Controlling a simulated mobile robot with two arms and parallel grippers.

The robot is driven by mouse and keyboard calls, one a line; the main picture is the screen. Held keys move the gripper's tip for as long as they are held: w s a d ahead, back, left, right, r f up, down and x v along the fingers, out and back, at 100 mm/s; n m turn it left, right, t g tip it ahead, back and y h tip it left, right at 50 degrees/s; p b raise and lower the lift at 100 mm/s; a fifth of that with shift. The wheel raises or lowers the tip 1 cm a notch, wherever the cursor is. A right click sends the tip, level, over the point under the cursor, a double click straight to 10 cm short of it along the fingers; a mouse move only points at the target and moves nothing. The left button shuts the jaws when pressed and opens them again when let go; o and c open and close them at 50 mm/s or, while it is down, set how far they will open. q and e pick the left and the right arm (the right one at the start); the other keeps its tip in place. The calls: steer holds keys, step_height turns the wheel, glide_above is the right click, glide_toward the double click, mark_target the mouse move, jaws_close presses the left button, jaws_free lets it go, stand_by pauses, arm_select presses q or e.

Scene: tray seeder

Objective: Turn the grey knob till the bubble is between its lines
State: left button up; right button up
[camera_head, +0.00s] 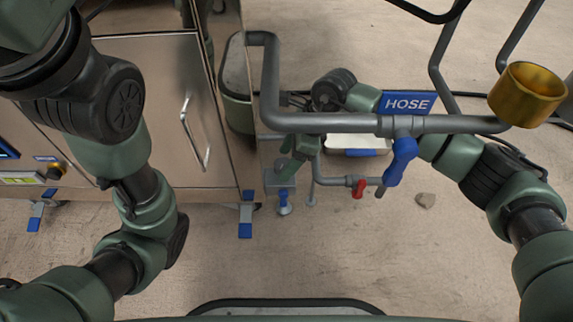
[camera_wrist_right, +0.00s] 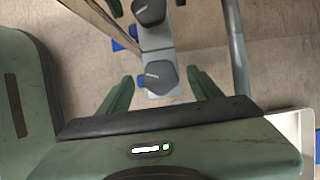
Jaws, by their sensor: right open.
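In the right wrist view a dark grey knob (camera_wrist_right: 157,77) with a pale pointer line sits on a light grey block. A second similar dark knob (camera_wrist_right: 150,11) is beyond it, at the top edge. My right gripper (camera_wrist_right: 160,82) is open, with one green finger on each side of the nearer knob and gaps showing. In the head view my right gripper (camera_head: 290,158) is low behind the grey pipe, partly hidden, and the knobs cannot be made out there. No bubble or its lines can be clearly read. My left arm shows at the left, but its gripper is out of view.
A grey pipe (camera_head: 340,123) with a blue-handled valve (camera_head: 401,160) crosses in front of my right arm. A HOSE sign (camera_head: 407,103) and brass fitting (camera_head: 527,93) are nearby. A metal cabinet (camera_head: 150,85) stands left.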

steer(key=shift+a+f, duration=0.2)
steer(key=shift+f, duration=0.3)
steer(key=c, duration=1.4)
steer(key=shift+r+m+p, duration=0.25)
steer(key=shift+m+p, duration=0.25)
steer(key=shift+p, duration=0.3)
steer(key=shift+f+t, duration=0.1)
steer(key=shift+t, duration=0.2)
steer(key=shift+f+m, duration=0.1)
steer(key=shift+m, duration=0.2)
steer(key=o, duration=1.4)
